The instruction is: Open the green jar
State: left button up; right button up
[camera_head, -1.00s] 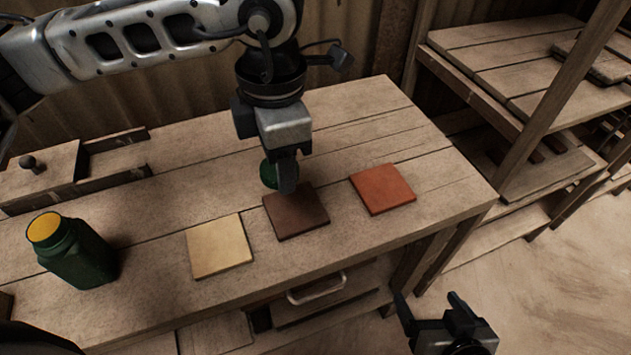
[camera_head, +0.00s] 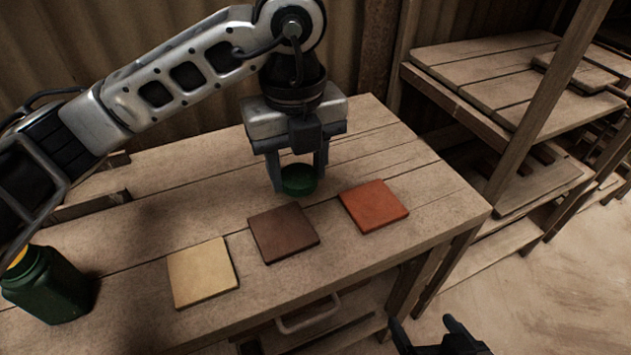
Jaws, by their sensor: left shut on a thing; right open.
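The green jar (camera_head: 52,287) stands upright at the left front of the workbench, partly cut by the frame edge. A bit of its yellow top (camera_head: 17,259) shows, with no lid on it. My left gripper (camera_head: 298,182) points down over the back of the bench, shut on a round green lid (camera_head: 299,180) between its two fingers. The lid is at or just above the bench top; I cannot tell whether it touches. My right gripper (camera_head: 428,330) is open and empty at the bottom edge, in front of the bench.
A cream tile (camera_head: 202,272), a brown tile (camera_head: 283,232) and a red tile (camera_head: 374,205) lie in a row on the workbench (camera_head: 140,235). A drawer handle (camera_head: 309,314) is below the front edge. Wooden shelving (camera_head: 490,75) stands at the right.

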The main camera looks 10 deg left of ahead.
pick_arm(q)
send_over(319, 193)
notch_tip(319, 193, down, 7)
jog(key=shift+s+f, duration=0.1)
jog(key=shift+f, duration=1.65)
jog(key=shift+f, duration=0.1)
jog(key=o, duration=1.1)
